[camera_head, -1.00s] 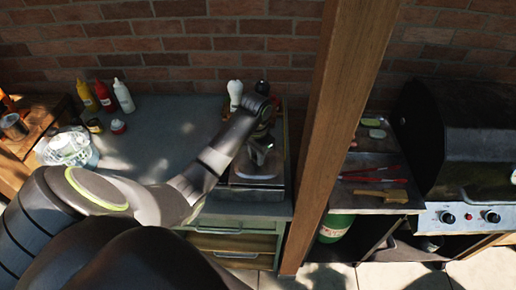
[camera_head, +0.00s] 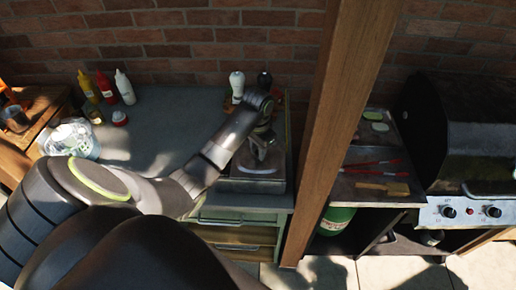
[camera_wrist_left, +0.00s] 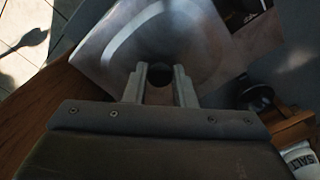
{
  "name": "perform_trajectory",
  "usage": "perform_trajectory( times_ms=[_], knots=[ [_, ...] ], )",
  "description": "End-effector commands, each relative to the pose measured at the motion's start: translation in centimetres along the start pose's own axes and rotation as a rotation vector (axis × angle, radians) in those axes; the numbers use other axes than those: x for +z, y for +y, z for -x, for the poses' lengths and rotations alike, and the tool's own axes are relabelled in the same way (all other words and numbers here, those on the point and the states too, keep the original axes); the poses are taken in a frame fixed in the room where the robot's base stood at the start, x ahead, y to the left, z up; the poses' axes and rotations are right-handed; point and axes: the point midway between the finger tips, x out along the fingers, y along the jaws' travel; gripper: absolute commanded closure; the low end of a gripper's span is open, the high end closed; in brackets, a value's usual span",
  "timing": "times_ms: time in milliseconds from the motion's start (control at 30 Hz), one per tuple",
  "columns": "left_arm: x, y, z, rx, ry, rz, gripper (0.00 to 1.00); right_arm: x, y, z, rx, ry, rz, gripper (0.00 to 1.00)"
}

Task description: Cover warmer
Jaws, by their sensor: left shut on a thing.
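The warmer (camera_head: 240,186) is a dark, boxy unit at the right end of the grey counter, beside the wooden post. A grey metal cover (camera_wrist_left: 122,38) with a curved raised ridge and a dark round knob (camera_wrist_left: 159,75) fills the upper left wrist view. My left gripper (camera_wrist_left: 160,90) has its two fingers on either side of the knob, shut on it. In the head view my left gripper (camera_head: 262,150) is above the warmer, with the pale cover (camera_head: 262,169) just below it. I cannot tell whether the cover rests fully on the warmer. My right gripper is not in view.
A white shaker (camera_head: 237,84) and a dark one (camera_head: 264,82) stand behind the warmer. The wooden post (camera_head: 335,130) rises close at its right. Several sauce bottles (camera_head: 125,88) and a clear bowl (camera_head: 72,139) are at the left. The counter middle (camera_head: 160,125) is clear.

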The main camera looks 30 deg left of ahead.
Motion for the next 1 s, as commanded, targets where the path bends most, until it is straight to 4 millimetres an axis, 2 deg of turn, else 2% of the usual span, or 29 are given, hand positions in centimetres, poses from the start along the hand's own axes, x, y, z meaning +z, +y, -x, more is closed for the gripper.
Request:
perform_trajectory(
  times_ms=[300, 333, 500, 833, 1000],
  knots=[
    [0.0, 0.0, -0.7, 0.0, 0.0, 0.0, 1.0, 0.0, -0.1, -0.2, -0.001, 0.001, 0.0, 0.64],
    [0.0, 0.0, -0.6, 0.0, 0.001, 0.0, 0.73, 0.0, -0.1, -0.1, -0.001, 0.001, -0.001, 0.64],
    [0.0, 0.0, -0.6, 0.0, 0.0, 0.0, 0.51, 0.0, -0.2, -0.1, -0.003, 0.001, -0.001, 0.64],
    [-0.2, -0.1, -0.3, 0.0, 0.0, 0.0, 0.51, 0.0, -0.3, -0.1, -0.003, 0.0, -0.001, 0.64],
    [-1.5, -0.5, 2.2, -0.001, 0.004, -0.002, 0.51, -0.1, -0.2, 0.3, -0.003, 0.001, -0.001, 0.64]
  ],
)
